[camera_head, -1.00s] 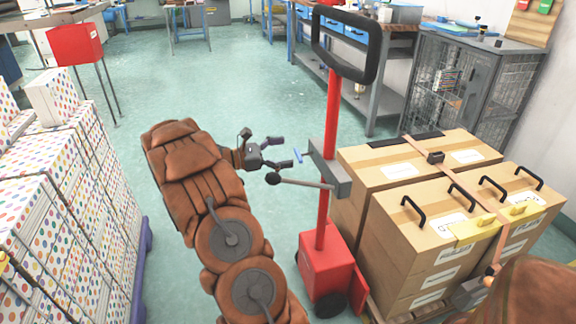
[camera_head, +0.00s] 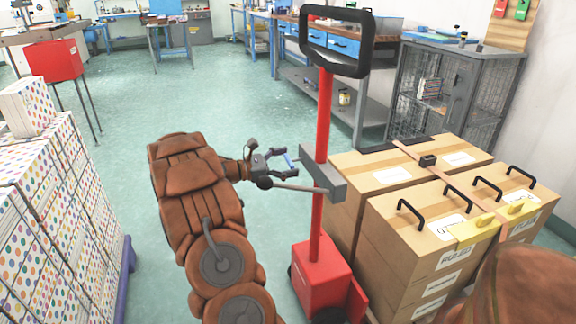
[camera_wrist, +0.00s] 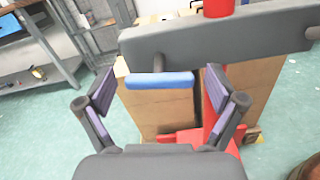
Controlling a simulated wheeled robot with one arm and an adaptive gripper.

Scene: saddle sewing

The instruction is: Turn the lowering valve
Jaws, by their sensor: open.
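A pallet jack with a red column (camera_head: 324,115) and a black loop handle stands in the middle right of the head view. A grey box (camera_head: 327,180) sits on the column and also shows in the wrist view (camera_wrist: 215,38). A small blue handle (camera_wrist: 160,80), which looks like the lowering valve, sticks out of the box on a short dark stem; it also shows in the head view (camera_head: 289,160). My gripper (camera_head: 284,157) is open and faces the box. In the wrist view the blue handle appears between its spread fingers (camera_wrist: 160,88); contact cannot be told.
A grey lever with a black knob (camera_head: 265,183) projects left from the box, close by my gripper. Strapped cardboard boxes (camera_head: 432,240) stand right of the column. Dotted boxes (camera_head: 50,200) are stacked at the left. The floor behind the gripper is clear.

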